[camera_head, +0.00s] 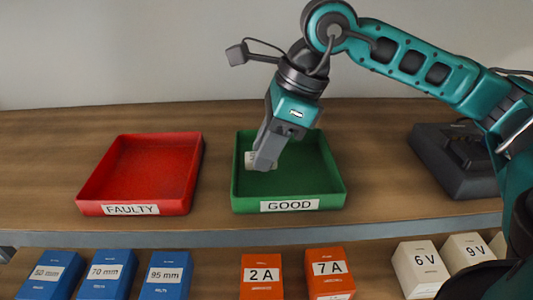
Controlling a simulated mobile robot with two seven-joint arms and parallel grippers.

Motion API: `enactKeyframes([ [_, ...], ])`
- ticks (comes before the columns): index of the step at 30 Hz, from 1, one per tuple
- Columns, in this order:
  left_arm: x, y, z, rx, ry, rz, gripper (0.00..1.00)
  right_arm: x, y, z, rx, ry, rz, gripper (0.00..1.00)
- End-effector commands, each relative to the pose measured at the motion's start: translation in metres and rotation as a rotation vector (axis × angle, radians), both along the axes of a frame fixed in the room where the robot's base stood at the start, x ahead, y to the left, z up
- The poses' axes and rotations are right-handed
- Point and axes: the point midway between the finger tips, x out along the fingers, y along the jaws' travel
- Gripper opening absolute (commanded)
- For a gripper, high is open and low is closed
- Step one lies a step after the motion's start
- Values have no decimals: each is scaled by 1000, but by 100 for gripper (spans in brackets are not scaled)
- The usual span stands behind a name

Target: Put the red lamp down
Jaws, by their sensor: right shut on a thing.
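My right gripper (264,164) points down over the green tray marked GOOD (240,190). It is shut on a small, mostly hidden thing (250,158); only a pale, label-like face shows at the left of the fingers. I cannot make out a red lamp; if it is the held thing, its red part is hidden. I cannot tell whether the held thing touches the tray floor. My left gripper is not in view.
A red tray marked FAULTY (145,170) stands to the left and looks empty. A dark device (455,158) stands at the right. Blue boxes (108,272), orange boxes (262,275) and cream boxes (420,268) line the front, below the wooden surface's grey edge (390,230).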

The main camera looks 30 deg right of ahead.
Motion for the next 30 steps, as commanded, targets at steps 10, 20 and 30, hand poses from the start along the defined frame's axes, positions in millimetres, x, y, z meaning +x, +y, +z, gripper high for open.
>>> enactKeyframes([
  [10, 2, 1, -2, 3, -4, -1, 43, 0, 0, -15, 1, -1, 1, 0],
  [20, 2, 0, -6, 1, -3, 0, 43, 0, 0, -18, 0, 0, 1, 49],
  [30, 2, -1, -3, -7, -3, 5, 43, 0, 0, -16, 1, -1, 1, 56],
])
